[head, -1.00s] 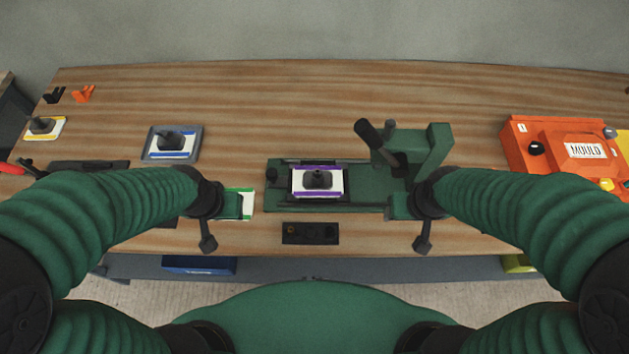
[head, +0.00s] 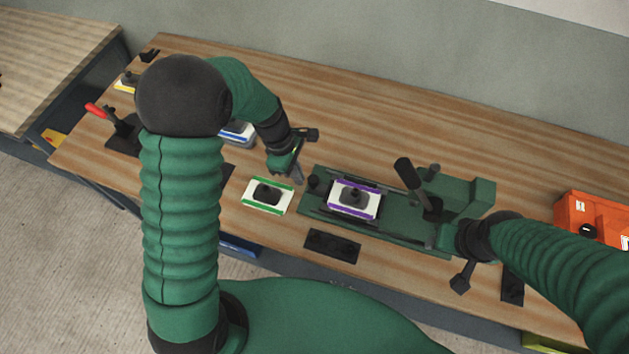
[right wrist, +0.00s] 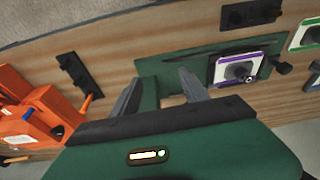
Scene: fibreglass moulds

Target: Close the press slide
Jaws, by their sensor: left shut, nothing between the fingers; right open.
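The green press (head: 400,215) lies on the bench, its upright head (head: 470,197) and black lever (head: 409,174) at the right. Its slide carries a purple-edged white plate (head: 343,207) with a dark block on top, left of the head and apart from it. A dark knob (head: 315,183) stands at the slide's left end. My left gripper (head: 298,177) is shut and empty, just left of that knob, above the bench. My right gripper's open fingers show in the right wrist view (right wrist: 160,90), over the press's head end; the purple-edged plate (right wrist: 226,75) is to their right.
A green-edged plate (head: 254,201) lies close to the press's left end. A dark flat holder (head: 332,246) lies in front of the press. An orange mould box (head: 575,212) is at the right. The bench behind the press is clear.

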